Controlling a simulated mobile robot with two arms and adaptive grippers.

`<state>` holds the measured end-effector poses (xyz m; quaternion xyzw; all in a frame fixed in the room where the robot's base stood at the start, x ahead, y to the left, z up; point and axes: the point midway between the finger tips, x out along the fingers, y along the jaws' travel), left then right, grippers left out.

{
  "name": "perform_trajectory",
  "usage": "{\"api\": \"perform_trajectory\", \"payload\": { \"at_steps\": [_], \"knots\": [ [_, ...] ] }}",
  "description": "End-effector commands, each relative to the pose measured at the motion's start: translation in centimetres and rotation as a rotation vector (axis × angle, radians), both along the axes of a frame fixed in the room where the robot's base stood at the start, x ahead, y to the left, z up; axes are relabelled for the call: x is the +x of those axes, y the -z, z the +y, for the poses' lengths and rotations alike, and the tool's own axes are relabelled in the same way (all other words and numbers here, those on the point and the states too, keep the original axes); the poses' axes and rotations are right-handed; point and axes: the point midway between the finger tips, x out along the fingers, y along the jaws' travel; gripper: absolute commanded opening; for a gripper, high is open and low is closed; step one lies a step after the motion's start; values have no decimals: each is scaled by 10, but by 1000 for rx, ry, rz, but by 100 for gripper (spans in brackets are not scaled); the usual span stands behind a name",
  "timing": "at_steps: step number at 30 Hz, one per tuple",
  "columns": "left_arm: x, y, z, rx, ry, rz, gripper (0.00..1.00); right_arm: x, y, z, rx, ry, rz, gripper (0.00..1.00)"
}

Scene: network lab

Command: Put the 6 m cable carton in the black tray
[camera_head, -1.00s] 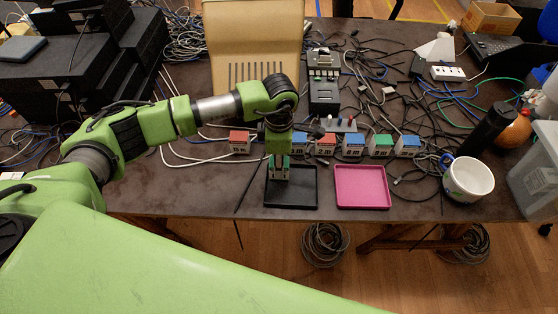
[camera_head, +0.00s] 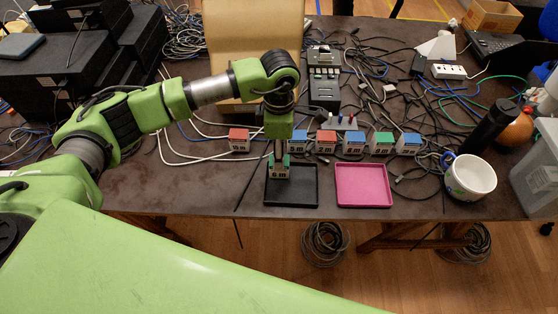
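The 6 m cable carton (camera_head: 280,171), white with a green top, stands upright in the black tray (camera_head: 306,203), towards its back left corner. My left gripper (camera_head: 279,154) is directly above the carton, pointing down, with its fingertips near the carton's top. The fingers look apart and no longer hold the carton; a small part of its top is hidden behind them. My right gripper is not in view.
A pink tray (camera_head: 362,203) lies empty right of the black tray. A row of several red, blue and green topped cartons (camera_head: 326,143) stands behind the trays. A white mug (camera_head: 470,178) is at the right. Loose cables cover the table's back.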

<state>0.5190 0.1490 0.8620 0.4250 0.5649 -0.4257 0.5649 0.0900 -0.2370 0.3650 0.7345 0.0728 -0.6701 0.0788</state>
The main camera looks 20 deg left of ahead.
Motion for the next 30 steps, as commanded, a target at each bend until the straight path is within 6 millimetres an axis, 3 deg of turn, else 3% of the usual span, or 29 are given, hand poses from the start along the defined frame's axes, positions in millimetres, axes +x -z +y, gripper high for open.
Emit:
{"api": "perform_trajectory", "payload": {
  "at_steps": [6,12,30],
  "knots": [
    [1,-45,0,-1,1,-5,44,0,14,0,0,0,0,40],
    [0,-70,0,0,0,-1,44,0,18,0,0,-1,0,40],
    [0,-75,0,0,0,0,44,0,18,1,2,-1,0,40]
  ]
}}
